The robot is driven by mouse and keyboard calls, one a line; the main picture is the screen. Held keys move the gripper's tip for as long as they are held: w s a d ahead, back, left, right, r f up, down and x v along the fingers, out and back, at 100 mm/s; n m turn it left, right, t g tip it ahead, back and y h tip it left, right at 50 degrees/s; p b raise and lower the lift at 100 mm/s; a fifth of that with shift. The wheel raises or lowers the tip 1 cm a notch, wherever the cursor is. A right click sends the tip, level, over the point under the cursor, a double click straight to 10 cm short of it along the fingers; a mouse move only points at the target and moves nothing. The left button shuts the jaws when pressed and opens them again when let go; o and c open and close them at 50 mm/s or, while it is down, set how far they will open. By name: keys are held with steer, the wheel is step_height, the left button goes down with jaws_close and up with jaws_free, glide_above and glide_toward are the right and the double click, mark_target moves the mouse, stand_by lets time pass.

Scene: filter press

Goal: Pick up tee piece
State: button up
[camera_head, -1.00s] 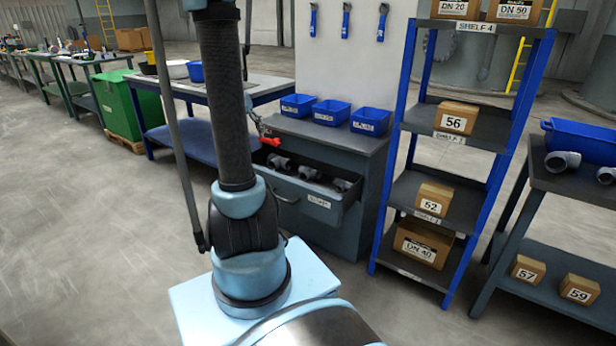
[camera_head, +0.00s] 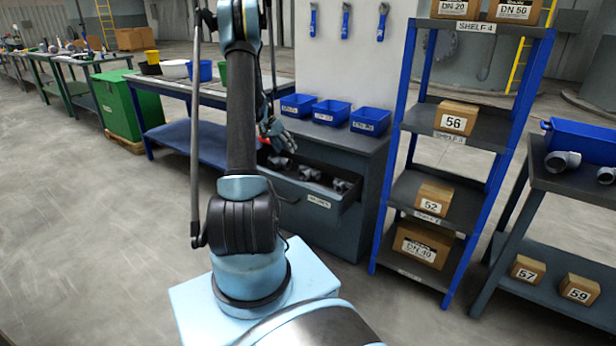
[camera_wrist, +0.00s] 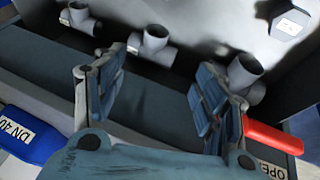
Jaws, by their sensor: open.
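Several grey tee pieces lie in the open drawer (camera_head: 300,192) of the grey cabinet. In the wrist view one tee piece (camera_wrist: 153,45) lies beyond the gap between my fingers, one (camera_wrist: 78,17) is at upper left, and one (camera_wrist: 244,76) is at right, partly behind my right finger. The head view shows tee pieces at the drawer's left (camera_head: 280,166), middle (camera_head: 309,174) and right (camera_head: 341,185). My gripper (camera_wrist: 158,95) is open and empty, with its fingers wide apart over the drawer. In the head view it hangs above the drawer's left end.
A red part (camera_wrist: 272,138) sits close beside my right finger. Blue bins (camera_head: 331,112) stand on the cabinet top behind the drawer. A blue-framed shelf (camera_head: 468,130) with boxes stands to the right, and a workbench (camera_head: 180,87) to the left.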

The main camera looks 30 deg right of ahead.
glide_above(302, 175)
steer(key=w+a, duration=0.1)
steer(key=a, duration=0.1)
step_height(302, 175, down, 12)
steer(key=shift+a+r, duration=0.15)
steer(key=shift+r, duration=0.1)
steer(key=shift+s+x, duration=0.15)
steer(key=shift+x, duration=1.15)
steer(key=shift+s+x, duration=0.2)
steer(key=shift+x, duration=1.1)
steer(key=shift+a, duration=0.15)
steer(key=c, duration=1.2)
